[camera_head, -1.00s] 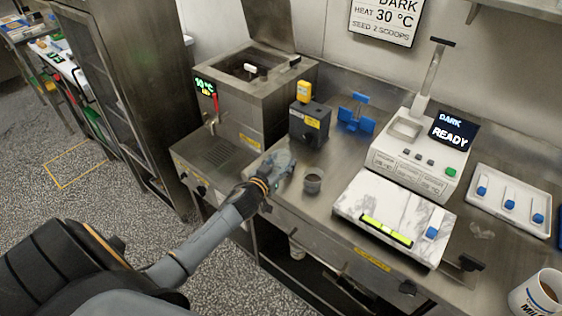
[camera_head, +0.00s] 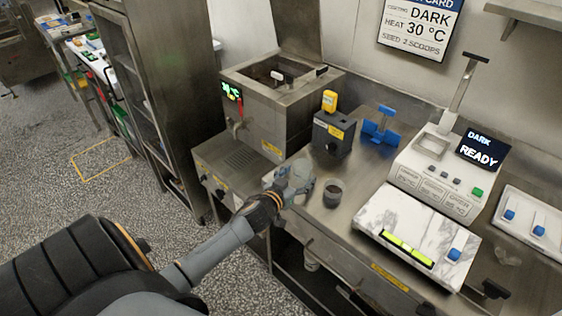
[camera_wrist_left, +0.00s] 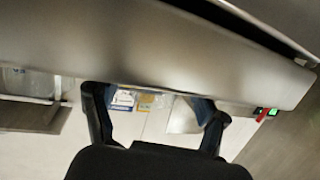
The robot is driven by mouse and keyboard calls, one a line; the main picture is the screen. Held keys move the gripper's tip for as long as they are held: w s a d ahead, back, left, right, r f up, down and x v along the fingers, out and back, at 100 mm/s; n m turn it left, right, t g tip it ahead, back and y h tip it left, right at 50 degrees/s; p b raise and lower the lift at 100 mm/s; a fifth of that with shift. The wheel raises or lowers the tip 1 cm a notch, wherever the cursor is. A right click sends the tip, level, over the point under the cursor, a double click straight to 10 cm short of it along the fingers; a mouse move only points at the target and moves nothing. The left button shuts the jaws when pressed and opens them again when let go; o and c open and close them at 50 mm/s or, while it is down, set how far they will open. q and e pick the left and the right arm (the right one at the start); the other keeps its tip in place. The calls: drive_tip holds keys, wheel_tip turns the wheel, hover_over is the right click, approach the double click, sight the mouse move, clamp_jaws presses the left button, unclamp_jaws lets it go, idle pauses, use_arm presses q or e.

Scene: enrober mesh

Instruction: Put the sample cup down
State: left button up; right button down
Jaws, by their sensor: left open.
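The sample cup (camera_head: 332,192) is a small clear cup with dark contents. It stands upright on the steel counter, near its front edge. My left gripper (camera_head: 301,179) is just left of the cup in the head view, apart from it as far as I can tell. Its two fingers (camera_wrist_left: 155,112) are spread with nothing between them in the left wrist view. The cup is not recognisable in the left wrist view. My right gripper is not in view.
A steel tempering tank (camera_head: 282,100) stands behind left, its display partly legible. A dark box with a yellow top (camera_head: 333,134) and a blue stand (camera_head: 380,125) are behind the cup. A white machine reading READY (camera_head: 440,172) and a marble slab (camera_head: 418,228) lie to the right.

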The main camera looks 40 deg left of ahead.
use_arm(q)
drive_tip(key=a+b+v, duration=0.1)
drive_tip(key=b+v, duration=0.1)
drive_tip(key=v, duration=0.9)
drive_tip(key=s+f+g, duration=0.2)
drive_tip(key=s+f, duration=0.1)
drive_tip(key=f, duration=0.6)
drive_tip(key=s+f+g, duration=0.2)
drive_tip(key=f, duration=0.7)
drive_tip(key=s+d+f+m+g, duration=0.1)
drive_tip(key=s+d+f+g, duration=0.2)
drive_tip(key=s+f, duration=0.6)
drive_tip(key=s+d+f+m+g+h, duration=0.1)
drive_tip(key=s+d+f+g, duration=0.2)
drive_tip(key=s+f, duration=0.6)
wheel_tip(320, 180, down, 6)
drive_tip(key=shift+s+d+f, duration=0.1)
drive_tip(key=shift+s+d, duration=0.25)
drive_tip(key=shift+d, duration=0.6)
drive_tip(key=shift+o, duration=0.9)
drive_tip(key=s+d+f+m+g, duration=0.1)
drive_tip(key=s+d+f+g, duration=0.1)
drive_tip(key=s, duration=0.6)
drive_tip(key=s+d+f+m+g+h, duration=0.1)
drive_tip(key=s+d+f+g, duration=0.1)
drive_tip(key=s+f, duration=0.3)
drive_tip(key=s+d, duration=0.1)
drive_tip(key=s, duration=0.2)
drive_tip(key=shift+d, duration=0.3)
